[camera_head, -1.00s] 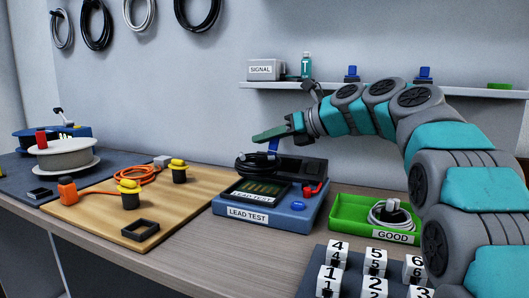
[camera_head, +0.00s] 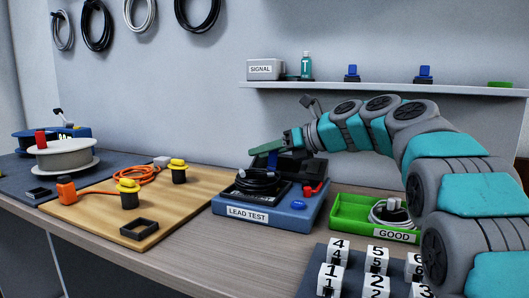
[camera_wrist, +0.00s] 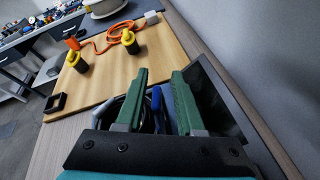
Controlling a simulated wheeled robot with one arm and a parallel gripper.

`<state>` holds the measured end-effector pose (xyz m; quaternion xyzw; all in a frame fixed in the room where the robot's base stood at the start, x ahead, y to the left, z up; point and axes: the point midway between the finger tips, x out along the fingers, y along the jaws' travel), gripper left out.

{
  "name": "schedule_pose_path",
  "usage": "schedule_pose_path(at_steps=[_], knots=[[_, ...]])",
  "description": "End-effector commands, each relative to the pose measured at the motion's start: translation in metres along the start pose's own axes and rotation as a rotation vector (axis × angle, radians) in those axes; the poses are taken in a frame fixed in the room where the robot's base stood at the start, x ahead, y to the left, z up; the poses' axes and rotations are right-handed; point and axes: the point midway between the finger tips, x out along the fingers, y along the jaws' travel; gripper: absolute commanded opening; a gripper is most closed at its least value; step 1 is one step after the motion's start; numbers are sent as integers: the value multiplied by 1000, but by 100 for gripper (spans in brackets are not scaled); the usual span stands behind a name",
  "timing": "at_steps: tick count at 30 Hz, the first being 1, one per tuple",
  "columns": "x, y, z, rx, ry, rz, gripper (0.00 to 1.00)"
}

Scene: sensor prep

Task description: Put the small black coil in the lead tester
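The small black coil (camera_head: 258,181) lies on top of the blue lead tester (camera_head: 276,213), over its dark middle area. It shows partly in the wrist view (camera_wrist: 139,108), behind a finger. A blue upright tab (camera_wrist: 156,98) stands beside it. My gripper (camera_head: 268,147) is just above the rear of the tester, its green fingers pointing left. In the wrist view my gripper (camera_wrist: 160,82) has its fingers apart on either side of the tab, with a gap visible. Whether one finger touches the tab is unclear.
A wooden board (camera_head: 190,194) with yellow-topped posts, an orange cable and a black square frame lies left. A green GOOD tray (camera_head: 347,211) holding a grey cable stands right. Numbered blocks (camera_head: 331,277) stand in front. A shelf (camera_head: 390,89) runs above my arm.

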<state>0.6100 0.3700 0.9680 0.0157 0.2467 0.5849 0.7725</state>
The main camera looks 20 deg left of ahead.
Motion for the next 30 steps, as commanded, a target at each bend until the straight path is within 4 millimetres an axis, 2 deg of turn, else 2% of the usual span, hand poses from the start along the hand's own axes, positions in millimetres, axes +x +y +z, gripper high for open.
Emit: schedule_pose_path(at_steps=[5, 8, 11, 21, 27, 30], knots=[[-2, 0, 0, 0, 0, 0, 37], [-9, 0, 1, 0, -1, -1, 37], [-24, 1, 2, -1, -2, -2, 37], [-92, 0, 1, 0, -3, -2, 37], [-115, 0, 1, 0, -1, 0, 37], [-119, 0, 0, 0, 0, 0, 37]])
